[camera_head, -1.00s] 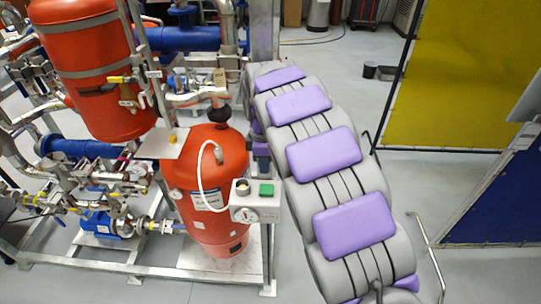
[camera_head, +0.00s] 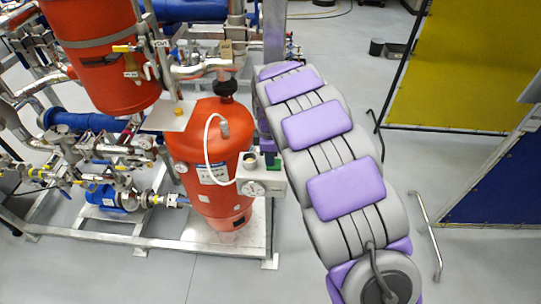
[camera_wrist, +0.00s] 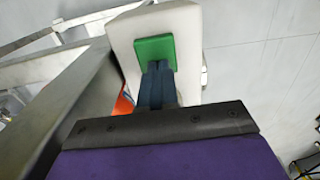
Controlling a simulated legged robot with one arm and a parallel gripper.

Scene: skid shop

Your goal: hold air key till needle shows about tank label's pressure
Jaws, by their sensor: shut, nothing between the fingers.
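The red tank (camera_head: 205,145) stands on the skid, with a white label (camera_head: 213,174) on its front whose print is too small to read. A pale control box (camera_head: 262,182) beside it has a small round gauge (camera_head: 254,189) on its front; its needle cannot be made out. The green air key (camera_head: 270,159) is on top of the box. In the wrist view, my gripper (camera_wrist: 157,68) is shut and empty, its dark fingertips over the lower part of the green key (camera_wrist: 153,48). They look to be touching it, but how far it is pressed cannot be told.
A white hose (camera_head: 207,150) loops from the tank top to the box. Metal skid frame (camera_head: 150,243) and pipes are at left. A yellow panel (camera_head: 460,70) stands at right. The grey floor between is mostly clear.

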